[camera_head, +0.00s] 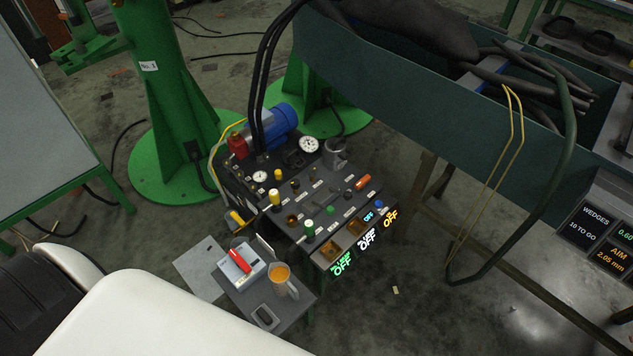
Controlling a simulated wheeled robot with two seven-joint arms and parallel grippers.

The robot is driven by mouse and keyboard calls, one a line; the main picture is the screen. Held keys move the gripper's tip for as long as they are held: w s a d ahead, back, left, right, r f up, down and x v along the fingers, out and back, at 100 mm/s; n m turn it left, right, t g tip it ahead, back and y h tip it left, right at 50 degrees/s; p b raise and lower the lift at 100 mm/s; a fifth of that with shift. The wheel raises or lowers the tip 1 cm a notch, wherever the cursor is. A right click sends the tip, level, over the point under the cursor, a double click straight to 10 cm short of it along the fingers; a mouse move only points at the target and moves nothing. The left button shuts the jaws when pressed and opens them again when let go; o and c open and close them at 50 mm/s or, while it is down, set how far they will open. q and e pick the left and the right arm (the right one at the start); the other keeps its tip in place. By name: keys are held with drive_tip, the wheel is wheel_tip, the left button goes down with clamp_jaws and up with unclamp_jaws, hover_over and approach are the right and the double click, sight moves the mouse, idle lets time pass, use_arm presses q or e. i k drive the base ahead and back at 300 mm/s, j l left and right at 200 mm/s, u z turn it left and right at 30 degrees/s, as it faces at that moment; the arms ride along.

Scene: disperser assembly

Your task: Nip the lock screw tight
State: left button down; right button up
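A dark control panel (322,208) on a small bench carries several knobs and fittings. Among them are a yellow-capped knob (274,197), a green-capped knob (309,228) and a small green knob (331,210). An orange-handled piece (362,182) lies near the panel's right edge. I cannot tell which of these small fittings is the lock screw, or how tight it is. Neither of my grippers shows in the head view. A white rounded shape, likely part of my own body, fills the lower left.
A side shelf (261,300) holds a mug (279,283) and a white box with a red top (240,262). Gauges (309,144) and a blue motor (273,124) stand behind. Green columns (165,110) and a trough (400,100) flank it. Floor at lower right is partly free.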

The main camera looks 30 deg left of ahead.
sight(311, 170)
drive_tip(key=i+l+u, duration=0.75)
drive_tip(key=l, duration=0.25)
drive_tip(key=i, duration=0.05)
